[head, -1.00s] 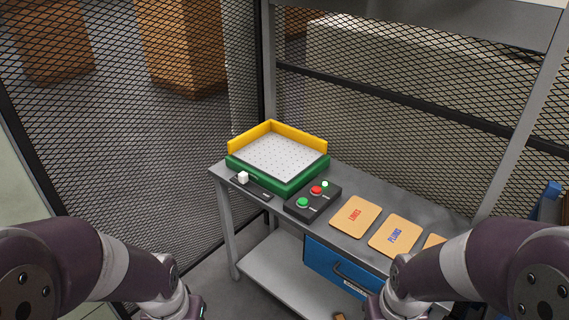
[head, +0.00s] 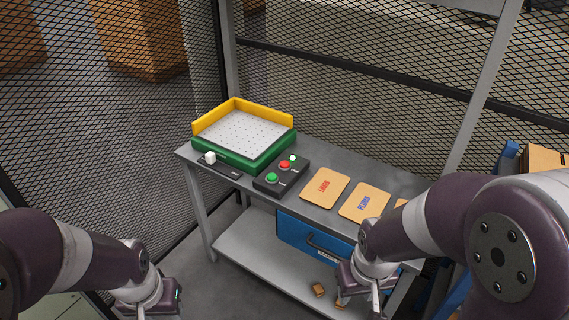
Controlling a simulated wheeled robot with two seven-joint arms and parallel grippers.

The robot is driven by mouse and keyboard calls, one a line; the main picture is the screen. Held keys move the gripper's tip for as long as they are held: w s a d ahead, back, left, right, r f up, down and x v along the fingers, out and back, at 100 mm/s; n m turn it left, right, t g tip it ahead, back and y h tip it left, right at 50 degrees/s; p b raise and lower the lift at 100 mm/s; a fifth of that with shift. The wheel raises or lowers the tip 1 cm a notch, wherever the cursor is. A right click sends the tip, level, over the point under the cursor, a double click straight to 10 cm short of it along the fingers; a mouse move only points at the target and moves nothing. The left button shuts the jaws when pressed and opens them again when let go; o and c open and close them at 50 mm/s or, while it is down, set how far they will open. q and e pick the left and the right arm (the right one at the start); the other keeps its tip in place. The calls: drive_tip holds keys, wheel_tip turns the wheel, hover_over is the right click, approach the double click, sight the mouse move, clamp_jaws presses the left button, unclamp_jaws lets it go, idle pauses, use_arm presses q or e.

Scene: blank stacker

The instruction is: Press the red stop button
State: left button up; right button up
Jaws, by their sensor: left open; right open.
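The red stop button (head: 285,165) sits on a black control box (head: 264,187) on the grey table. A green button (head: 271,178) is on its near side and a small white-green lit lamp (head: 293,157) on its far side. My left gripper (head: 160,312) is at the bottom edge, in front of and left of the table, mostly cut off. My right gripper (head: 377,304) is at the lower right, in front of the blue drawer and well away from the box. Both grippers are open and no object shows in either. Nothing touches the button.
A green and yellow tray (head: 258,163) with a perforated white bed stands left of the box, with a white knob (head: 209,157) on a slider before it. Cards marked LINKS (head: 325,188) and PLUNO (head: 364,203) lie to the right. Mesh fencing (head: 330,85) encloses the back and left.

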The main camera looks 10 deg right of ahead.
clamp_jaws()
idle(1.5)
